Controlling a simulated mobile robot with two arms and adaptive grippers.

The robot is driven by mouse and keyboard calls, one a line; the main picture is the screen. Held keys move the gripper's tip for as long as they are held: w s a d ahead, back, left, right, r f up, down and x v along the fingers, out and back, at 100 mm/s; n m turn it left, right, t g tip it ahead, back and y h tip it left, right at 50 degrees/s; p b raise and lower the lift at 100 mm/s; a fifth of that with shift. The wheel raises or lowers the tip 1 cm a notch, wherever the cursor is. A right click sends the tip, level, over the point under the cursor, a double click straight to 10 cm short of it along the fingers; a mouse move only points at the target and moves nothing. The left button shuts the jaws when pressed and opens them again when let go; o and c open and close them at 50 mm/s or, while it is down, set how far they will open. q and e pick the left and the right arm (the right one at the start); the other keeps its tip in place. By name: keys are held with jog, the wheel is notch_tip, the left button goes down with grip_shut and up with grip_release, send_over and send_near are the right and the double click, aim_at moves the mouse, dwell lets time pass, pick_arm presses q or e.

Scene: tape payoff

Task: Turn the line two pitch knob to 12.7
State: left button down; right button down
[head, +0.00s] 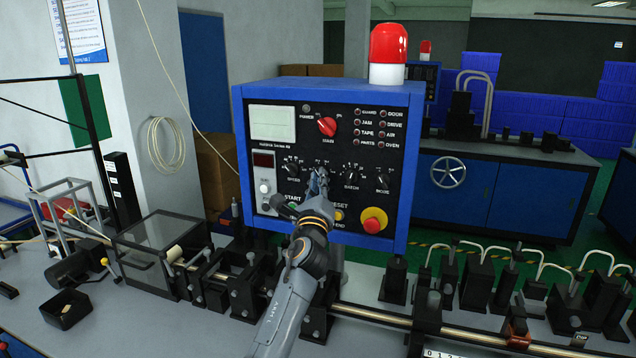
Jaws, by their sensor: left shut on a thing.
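A black control panel (346,138) in a blue housing faces me at the middle of the head view. My left gripper (318,181) reaches up to its lower row of knobs. It is shut on the second knob from the left, taken as the pitch knob; the fingers hide most of that knob and its label, so its setting cannot be read. The speed knob (291,167) is just left of the fingers. Two more black knobs, the batch knob (351,170) and the mode knob (382,173), are to the right. My right gripper is not in view.
A red rotary switch (327,126), a grey display (272,122) and a red mushroom button (373,222) are on the panel near my arm. A red beacon (388,45) stands on the housing. Bench machinery with a long rod (455,336) runs below.

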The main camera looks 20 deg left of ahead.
pick_arm(q)
jog(key=shift+d+r+n+g+y+p, duration=0.15)
jog(key=shift+n+g+y, duration=0.25)
jog(key=shift+n, duration=0.85)
jog(key=shift+a+r+n+g+y+p, duration=0.1)
jog(key=shift+n+g+y, duration=0.3)
jog(key=shift+n, duration=0.9)
jog(key=shift+d+r+n+g+y+p, duration=0.15)
jog(key=shift+n+g+y, duration=0.2)
jog(key=shift+n, duration=0.9)
jog(key=shift+a, duration=0.1)
jog(key=c, duration=1.4)
grip_release()
jog(key=shift+o, duration=0.5)
jog(key=shift+w+f, duration=0.15)
jog(key=shift+f, duration=0.05)
